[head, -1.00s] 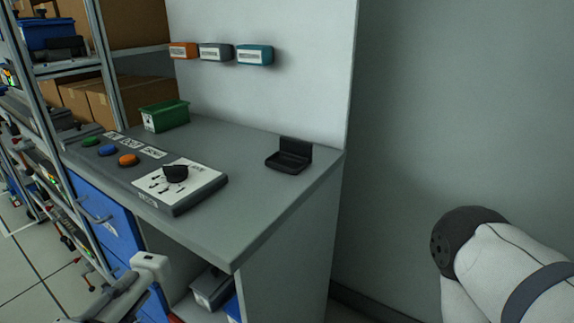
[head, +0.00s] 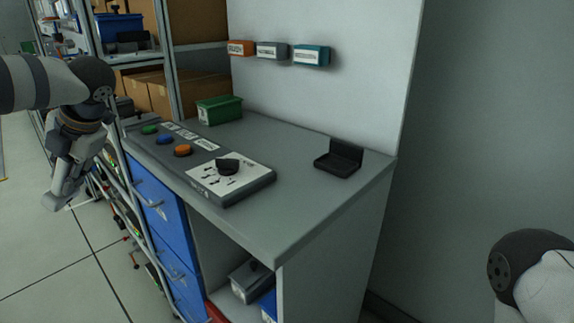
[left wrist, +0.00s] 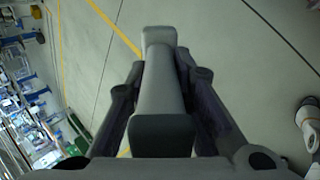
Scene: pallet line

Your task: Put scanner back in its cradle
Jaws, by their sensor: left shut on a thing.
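The grey scanner (left wrist: 160,95) is held between the two dark fingers of my left gripper (left wrist: 163,72) in the left wrist view. In the head view my left gripper (head: 72,150) hangs at the left, over the floor and left of the counter, with the pale scanner (head: 58,190) pointing down. The black cradle (head: 340,160) stands empty on the counter's right rear, well to the right of my gripper. It has a shallow tray and a raised back. My right gripper is out of view; only part of my right arm shows at the lower right.
The grey counter (head: 290,185) holds a control panel (head: 240,190) with a black knob, several coloured buttons and a green bin (head: 219,110). Labelled boxes (head: 272,51) hang on the white back panel. Blue drawers (head: 165,215) face front. Counter space around the cradle is clear.

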